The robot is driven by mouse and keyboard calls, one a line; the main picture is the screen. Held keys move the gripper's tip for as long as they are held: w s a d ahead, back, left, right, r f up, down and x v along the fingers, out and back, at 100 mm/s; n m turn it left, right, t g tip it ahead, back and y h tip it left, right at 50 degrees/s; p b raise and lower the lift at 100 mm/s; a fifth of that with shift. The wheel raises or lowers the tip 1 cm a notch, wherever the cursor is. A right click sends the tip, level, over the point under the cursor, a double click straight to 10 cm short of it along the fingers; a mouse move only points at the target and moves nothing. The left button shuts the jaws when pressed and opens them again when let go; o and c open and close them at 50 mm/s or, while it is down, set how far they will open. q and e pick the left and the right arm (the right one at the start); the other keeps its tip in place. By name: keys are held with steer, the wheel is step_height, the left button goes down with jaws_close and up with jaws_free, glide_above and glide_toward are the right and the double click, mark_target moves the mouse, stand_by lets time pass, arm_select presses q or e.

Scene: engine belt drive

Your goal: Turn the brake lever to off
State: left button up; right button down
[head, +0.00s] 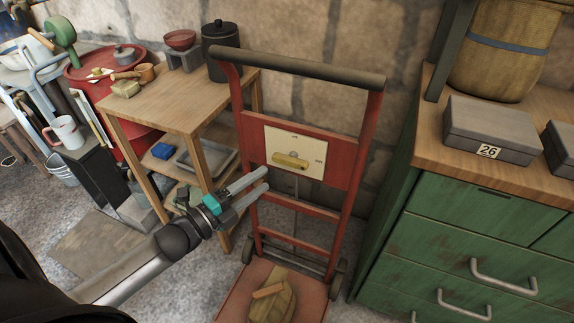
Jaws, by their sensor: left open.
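A yellow brake lever (289,164) is mounted on a cream plate (306,146) on the red back of a hand truck. The lever lies nearly level, tilting slightly down to the right. The plate has small marks at its top and right side, too small to read for sure. My left gripper (266,179) is open, with nothing between its fingers. Its fingertips show just below and left of the plate, apart from the lever in the picture. My right gripper is out of view.
The red hand truck (233,98) has a dark top handle and a sack-like object (272,299) on its base. A wooden side table (175,105) stands at left. A green cabinet (460,238) with a grey box (490,128) stands at right.

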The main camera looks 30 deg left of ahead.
mark_target(286, 163)
arm_select(q)
steer(key=b+x, duration=0.2)
steer(key=x, duration=0.5)
steer(key=shift+w, duration=0.15)
steer(key=shift+b+x, duration=0.3)
steer(key=shift+x, duration=0.7)
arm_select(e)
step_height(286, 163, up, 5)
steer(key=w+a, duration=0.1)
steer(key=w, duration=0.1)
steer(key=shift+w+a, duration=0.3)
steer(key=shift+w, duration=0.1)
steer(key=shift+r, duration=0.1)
arm_select(q)
jaws_close()
